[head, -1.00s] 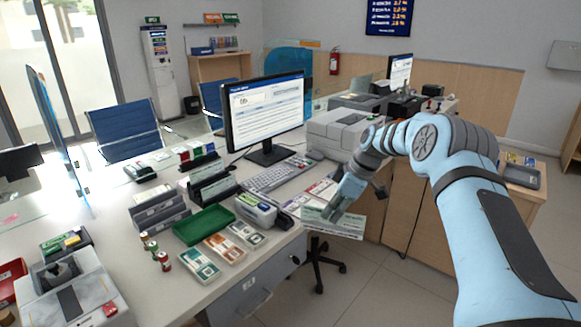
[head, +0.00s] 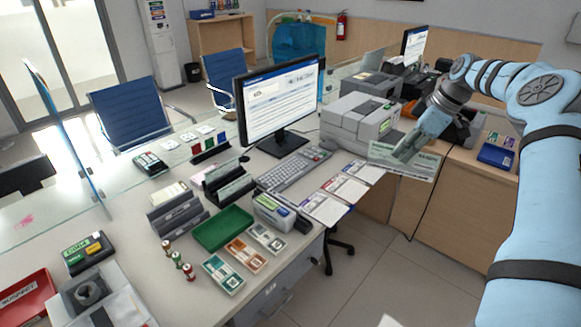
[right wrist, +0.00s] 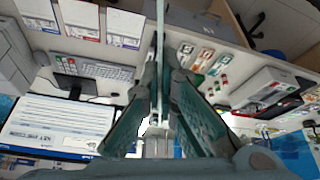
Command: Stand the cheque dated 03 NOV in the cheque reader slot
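My right gripper (head: 405,152) is shut on a pale green cheque (head: 424,162), held out past the counter's right edge, near the large grey machine. The date on it is too small to read. In the right wrist view the two fingers (right wrist: 160,85) close on the cheque, which shows edge-on as a thin strip (right wrist: 160,40). My left gripper is not in view.
Several printed slips (head: 345,188) lie along the counter's right edge. The keyboard (head: 288,171), monitor (head: 281,98) and large grey machine (head: 362,122) stand behind. A green tray (head: 222,229), dark holders (head: 168,214) and card stacks (head: 246,254) crowd round the small device.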

